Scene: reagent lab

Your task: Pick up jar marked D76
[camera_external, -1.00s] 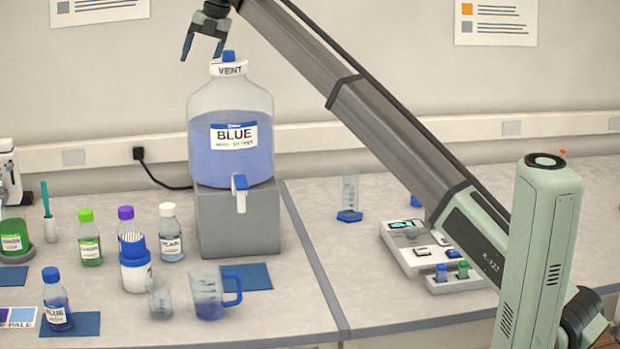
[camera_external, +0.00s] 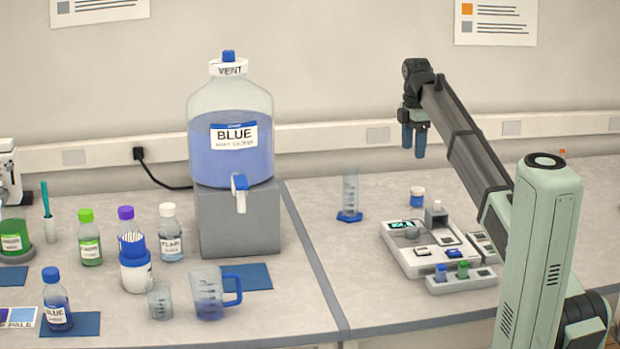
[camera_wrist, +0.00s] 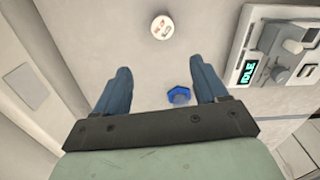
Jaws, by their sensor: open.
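A small jar (camera_external: 417,197) with a white lid and a blue band stands upright on the right bench, behind the analyser box. In the wrist view its round lid (camera_wrist: 162,27) shows small print that I cannot read, so I cannot confirm D76. My gripper (camera_external: 414,152) is open and empty, pointing down, well above the bench and the jar. In the wrist view the jar lies beyond the gap between my fingers (camera_wrist: 160,68), near the top edge.
A graduated cylinder (camera_external: 350,193) with a blue base stands left of the jar. The analyser (camera_external: 424,244) with vials in front is close by. The large blue carboy (camera_external: 230,110) stands further left. Bench space around the jar's left side is clear.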

